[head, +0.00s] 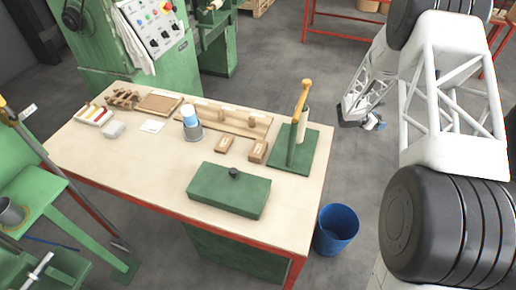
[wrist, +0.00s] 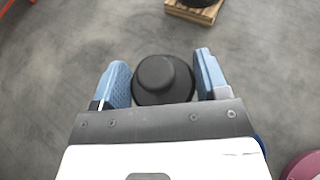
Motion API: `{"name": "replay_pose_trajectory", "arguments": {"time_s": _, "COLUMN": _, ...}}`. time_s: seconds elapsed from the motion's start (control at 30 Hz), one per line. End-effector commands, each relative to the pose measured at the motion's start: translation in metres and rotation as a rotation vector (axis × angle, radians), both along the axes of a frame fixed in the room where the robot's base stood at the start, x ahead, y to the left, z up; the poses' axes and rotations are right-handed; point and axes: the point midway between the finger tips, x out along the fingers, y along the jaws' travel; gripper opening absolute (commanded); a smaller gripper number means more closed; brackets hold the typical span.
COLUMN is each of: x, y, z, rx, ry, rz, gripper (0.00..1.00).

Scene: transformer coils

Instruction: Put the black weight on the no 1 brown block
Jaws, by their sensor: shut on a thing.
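My gripper (wrist: 163,72) has blue fingers, shut on a round black weight (wrist: 160,78) with a stepped top. In the head view my gripper (head: 376,123) hangs over the floor, right of the table and apart from it. The weight cannot be made out clearly there. Two small brown blocks with pale labels, a left block (head: 224,145) and a right block (head: 258,151), lie on the table. The labels are too small to read, so I cannot tell which is no 1.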

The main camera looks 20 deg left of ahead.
Motion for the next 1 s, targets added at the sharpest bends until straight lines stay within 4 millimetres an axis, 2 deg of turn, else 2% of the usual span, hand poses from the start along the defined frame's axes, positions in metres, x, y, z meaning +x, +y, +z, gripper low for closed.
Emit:
{"name": "replay_pose_trajectory", "arguments": {"time_s": 0.03, "x": -0.009, "y": -0.005, "z": -0.015, "rx": -0.001, "ry": 0.006, "rz": 0.008, "gripper": 0.19}}
{"name": "replay_pose_trajectory", "arguments": {"time_s": 0.1, "x": -0.018, "y": -0.012, "z": -0.032, "rx": -0.001, "ry": 0.006, "rz": 0.018, "gripper": 0.19}}
{"name": "replay_pose_trajectory", "arguments": {"time_s": 0.23, "x": -0.035, "y": -0.022, "z": -0.058, "rx": -0.001, "ry": 0.005, "rz": 0.036, "gripper": 0.19}}
{"name": "replay_pose_trajectory", "arguments": {"time_s": 0.67, "x": -0.075, "y": -0.044, "z": -0.114, "rx": -0.001, "ry": 0.002, "rz": 0.076, "gripper": 0.19}}
{"name": "replay_pose_trajectory", "arguments": {"time_s": 1.0, "x": -0.092, "y": -0.037, "z": -0.083, "rx": -0.001, "ry": 0.000, "rz": 0.043, "gripper": 0.19}}
